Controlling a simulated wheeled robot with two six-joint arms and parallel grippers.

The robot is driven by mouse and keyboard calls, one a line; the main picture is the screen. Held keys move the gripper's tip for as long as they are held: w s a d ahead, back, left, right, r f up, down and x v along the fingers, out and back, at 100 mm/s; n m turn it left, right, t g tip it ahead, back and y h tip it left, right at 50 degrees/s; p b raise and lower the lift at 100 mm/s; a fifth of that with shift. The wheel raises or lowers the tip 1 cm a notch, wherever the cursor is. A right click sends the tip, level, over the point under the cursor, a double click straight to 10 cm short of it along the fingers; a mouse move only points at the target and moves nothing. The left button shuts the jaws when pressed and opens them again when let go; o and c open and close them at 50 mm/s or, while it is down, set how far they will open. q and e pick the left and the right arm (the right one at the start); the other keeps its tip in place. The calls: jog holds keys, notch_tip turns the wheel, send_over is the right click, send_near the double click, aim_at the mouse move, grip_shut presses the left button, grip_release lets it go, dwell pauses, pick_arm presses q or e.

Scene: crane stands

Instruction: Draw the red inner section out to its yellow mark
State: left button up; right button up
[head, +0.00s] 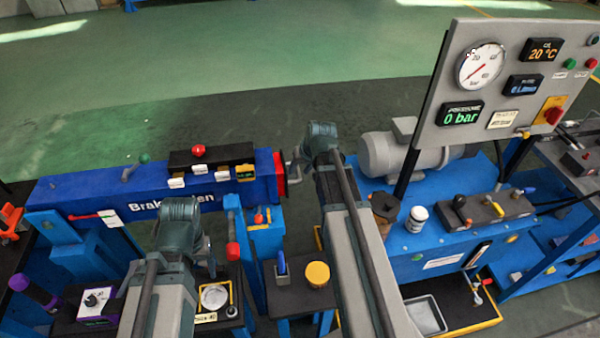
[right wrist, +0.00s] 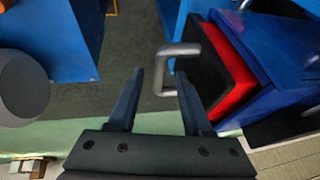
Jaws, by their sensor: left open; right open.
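The blue boom (head: 125,195) lies across the left half of the head view. Its red inner section (head: 279,173) shows only as a short band at the boom's right end; in the right wrist view the red band (right wrist: 232,75) sits behind a black end plate (right wrist: 195,62). A grey bent handle (right wrist: 180,48) sticks out from that plate. No yellow mark is visible on the red section. My right gripper (right wrist: 160,78) is open, with the handle's outer bar showing between its fingertips, not gripped. My left gripper (head: 182,215) is open in front of the boom, its fingers mostly hidden.
A grey motor (head: 405,150) and gauge panel (head: 510,80) stand right of my right arm on a blue bench. A small table with a yellow-topped cylinder (head: 317,274) stands between my arms. Floor behind the boom is clear.

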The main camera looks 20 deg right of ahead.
grip_shut()
dwell(1.4)
